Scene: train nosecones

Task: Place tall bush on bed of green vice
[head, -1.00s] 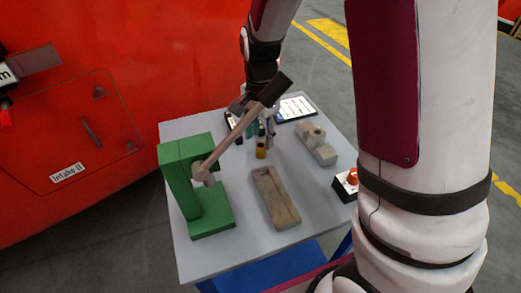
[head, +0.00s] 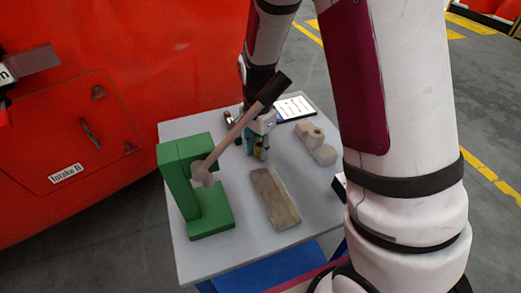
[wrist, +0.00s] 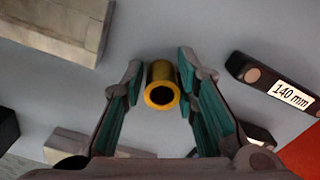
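The tall bush (head: 260,153), a small yellow-brass hollow cylinder, stands on the grey table, partly hidden by my gripper in the head view. The wrist view shows the bush (wrist: 162,86) between my two fingers, with its round opening facing the camera. My gripper (wrist: 160,78) is open, with a finger on each side of the bush and narrow gaps between. In the head view my gripper (head: 257,146) is low over the table. The green vice (head: 186,165) stands at the table's left, and its flat bed (head: 212,222) looks empty.
The vice's long brown handle (head: 232,138) slants up right in front of my gripper. A grey-tan block (head: 273,197) and a stepped block (head: 317,145) lie nearby. A black bar marked 140 mm (wrist: 275,84) and a tablet (head: 294,107) are on the table. Bare table separates bush and vice.

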